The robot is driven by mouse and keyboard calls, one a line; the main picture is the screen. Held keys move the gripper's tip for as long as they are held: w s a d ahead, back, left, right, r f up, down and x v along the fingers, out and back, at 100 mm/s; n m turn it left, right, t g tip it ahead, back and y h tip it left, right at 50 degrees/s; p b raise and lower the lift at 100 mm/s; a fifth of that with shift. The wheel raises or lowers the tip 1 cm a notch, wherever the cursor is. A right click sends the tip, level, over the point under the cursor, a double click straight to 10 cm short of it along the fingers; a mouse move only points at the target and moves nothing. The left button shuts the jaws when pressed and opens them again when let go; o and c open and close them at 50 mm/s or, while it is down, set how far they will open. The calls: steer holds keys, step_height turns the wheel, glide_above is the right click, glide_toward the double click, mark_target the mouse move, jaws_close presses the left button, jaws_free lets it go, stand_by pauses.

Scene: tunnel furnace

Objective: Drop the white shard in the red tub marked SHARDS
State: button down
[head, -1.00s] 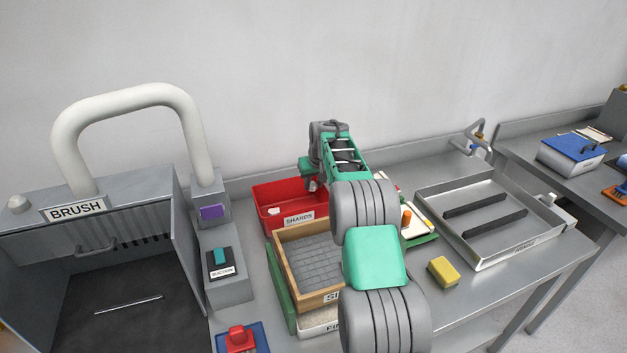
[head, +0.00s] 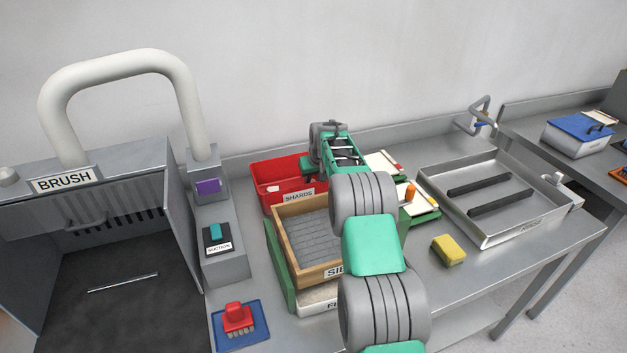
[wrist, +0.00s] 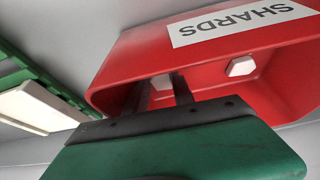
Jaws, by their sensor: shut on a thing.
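The red tub (head: 262,178) marked SHARDS stands on the bench near the back wall. It fills much of the wrist view (wrist: 125,62), its label upside down there. My gripper (wrist: 162,88) is shut on a small white shard (wrist: 161,82), with its fingers reaching into the tub's opening. A second white piece (wrist: 241,66) lies inside the tub, apart from the fingers. In the head view my gripper (head: 307,168) is at the tub's right side, partly hidden by my arm; the held shard cannot be made out there.
A wooden-framed sieve (head: 300,275) stands in front of the tub. A green tray (head: 422,217) with white pieces is to the right, then a yellow sponge (head: 448,250) and a metal tray (head: 480,240). A brush hood (head: 100,220) and suction switch box (head: 222,262) are left.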

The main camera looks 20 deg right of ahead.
steer(key=c, duration=1)
jaws_free()
